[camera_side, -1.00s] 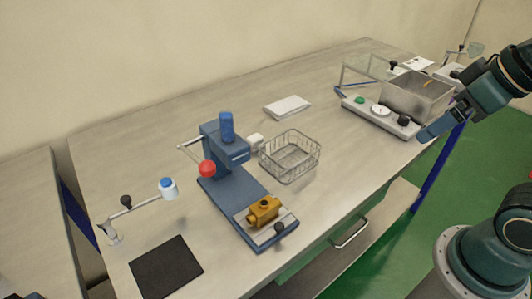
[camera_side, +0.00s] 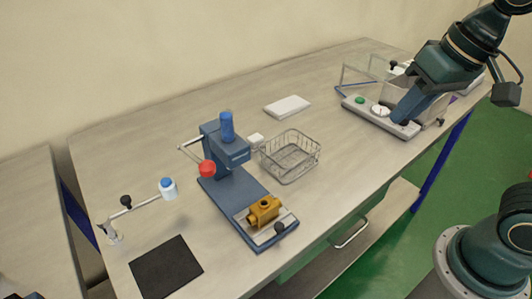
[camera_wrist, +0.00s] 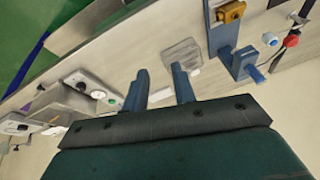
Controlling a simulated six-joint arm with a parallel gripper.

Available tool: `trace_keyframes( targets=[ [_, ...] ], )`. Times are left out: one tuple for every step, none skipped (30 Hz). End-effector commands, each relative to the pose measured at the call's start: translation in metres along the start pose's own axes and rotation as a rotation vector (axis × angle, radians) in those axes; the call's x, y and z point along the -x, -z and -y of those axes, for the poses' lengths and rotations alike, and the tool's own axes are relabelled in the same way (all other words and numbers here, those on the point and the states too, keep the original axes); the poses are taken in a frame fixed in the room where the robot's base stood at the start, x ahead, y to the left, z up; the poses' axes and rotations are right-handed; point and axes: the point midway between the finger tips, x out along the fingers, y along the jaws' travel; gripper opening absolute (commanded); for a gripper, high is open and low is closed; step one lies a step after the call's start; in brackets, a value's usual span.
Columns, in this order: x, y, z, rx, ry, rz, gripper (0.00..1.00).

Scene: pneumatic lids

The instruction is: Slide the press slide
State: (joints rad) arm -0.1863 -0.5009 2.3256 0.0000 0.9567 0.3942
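The blue press (camera_side: 226,170) stands mid-table, with a blue cylinder on top and a red knob at its side. Its slide, a pale plate (camera_side: 266,236) with a black knob (camera_side: 279,227), sits at the front end of the base and carries a brass valve body (camera_side: 263,210). The press also shows in the wrist view (camera_wrist: 224,38), with the brass body (camera_wrist: 231,12) at the top edge. My gripper (camera_side: 402,118) is far right of the press, over the test box. In the wrist view my two fingers (camera_wrist: 160,88) are apart with nothing between them.
A wire basket (camera_side: 290,172) stands right of the press and a white pad (camera_side: 288,106) lies behind it. The test box base (camera_side: 362,108) is at the back right. A hinged arm with a blue-white cap (camera_side: 168,188) and a black mat (camera_side: 166,268) are at left.

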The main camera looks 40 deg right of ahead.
Motion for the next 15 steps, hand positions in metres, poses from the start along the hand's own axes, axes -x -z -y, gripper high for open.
trace_keyframes(
  targets=[
    [-0.004,0.005,0.011,-0.024,0.001,0.027,0.26],
    [-0.005,0.008,0.017,-0.044,0.001,0.039,0.26],
    [-0.007,0.011,0.025,-0.071,-0.001,0.056,0.26],
    [-0.009,0.014,0.031,-0.089,-0.004,0.07,0.26],
    [-0.012,0.016,0.037,-0.109,-0.007,0.083,0.26],
    [-0.015,0.018,0.045,-0.135,-0.011,0.099,0.26],
    [-0.017,0.02,0.052,-0.155,-0.014,0.11,0.26],
    [-0.019,0.022,0.058,-0.174,-0.019,0.123,0.26],
    [-0.023,0.023,0.067,-0.199,-0.026,0.138,0.26],
    [-0.025,0.024,0.074,-0.219,-0.033,0.151,0.26],
    [-0.028,0.025,0.081,-0.237,-0.039,0.161,0.26],
    [-0.032,0.026,0.09,-0.262,-0.049,0.175,0.26],
    [-0.035,0.027,0.097,-0.281,-0.056,0.185,0.26],
    [-0.038,0.027,0.104,-0.299,-0.065,0.195,0.26],
    [-0.043,0.026,0.114,-0.324,-0.078,0.208,0.26]
  ],
)
